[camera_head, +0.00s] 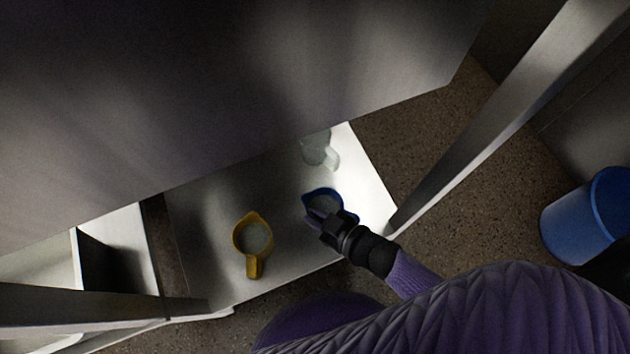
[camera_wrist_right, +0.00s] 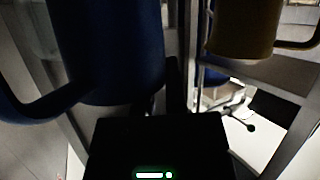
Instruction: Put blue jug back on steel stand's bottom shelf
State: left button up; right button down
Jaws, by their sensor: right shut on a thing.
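The blue jug (camera_head: 322,194) is over the right front part of the steel stand's low white shelf (camera_head: 210,207); I cannot tell whether its base touches it. My right gripper (camera_head: 318,216) reaches in from the lower right and is shut on the blue jug, hiding part of its near side. In the right wrist view the blue jug (camera_wrist_right: 110,50) fills the upper left, its handle curving to the left, next to the dark gripper (camera_wrist_right: 172,88). My left gripper is not in view.
A yellow jug (camera_head: 252,238) stands to the left on the shelf, and a pale jug (camera_head: 318,150) behind. The stand's upper panel (camera_head: 230,90) overhangs the back. A steel post (camera_head: 500,125) rises on the right. A blue bin (camera_head: 582,222) stands at far right.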

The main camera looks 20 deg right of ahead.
jog(key=c, duration=0.7)
grip_release()
